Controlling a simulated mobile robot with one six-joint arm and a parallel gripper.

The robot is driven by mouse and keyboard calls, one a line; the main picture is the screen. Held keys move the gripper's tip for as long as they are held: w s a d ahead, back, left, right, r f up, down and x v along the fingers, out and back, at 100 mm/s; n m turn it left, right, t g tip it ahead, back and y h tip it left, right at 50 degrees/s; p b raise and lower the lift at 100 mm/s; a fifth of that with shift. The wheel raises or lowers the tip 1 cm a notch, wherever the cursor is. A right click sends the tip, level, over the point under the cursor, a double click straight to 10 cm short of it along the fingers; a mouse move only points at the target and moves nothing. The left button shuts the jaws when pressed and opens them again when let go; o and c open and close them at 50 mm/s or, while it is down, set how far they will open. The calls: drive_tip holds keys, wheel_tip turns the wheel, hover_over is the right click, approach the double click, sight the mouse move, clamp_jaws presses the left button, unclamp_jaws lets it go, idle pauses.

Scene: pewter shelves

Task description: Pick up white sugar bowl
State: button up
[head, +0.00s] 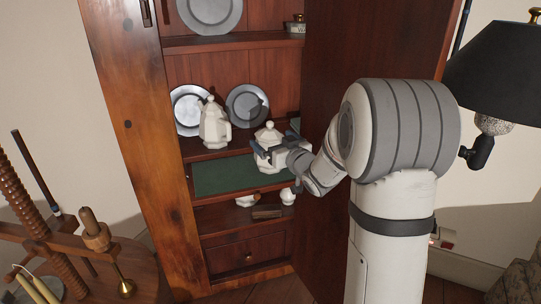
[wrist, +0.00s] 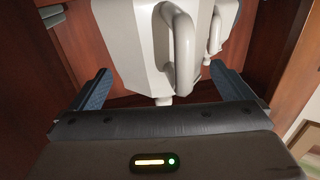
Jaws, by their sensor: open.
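The white sugar bowl (head: 267,136), a faceted lidded pot with a knob on top, stands upright at the right of the cabinet's green-topped shelf. My gripper (head: 272,152) is in front of it, with its blue-padded fingers close to the body, and partly hides it. In the wrist view a white faceted vessel (wrist: 130,45) with a curved handle fills the space ahead of my gripper (wrist: 160,86). The fingers are spread wide, one to each side of it. I cannot tell whether either finger touches it.
A taller white pot (head: 214,127) stands left of the bowl, with pewter plates (head: 248,105) behind. Small white pieces (head: 287,196) and a brown block (head: 267,212) sit on the shelf below. The open cabinet door (head: 335,60) rises close on the right.

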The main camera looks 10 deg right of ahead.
drive_tip(key=shift+c, duration=0.2)
drive_tip(key=c, duration=1.5)
drive_tip(key=shift+c, duration=0.3)
drive_tip(key=shift+r, duration=0.1)
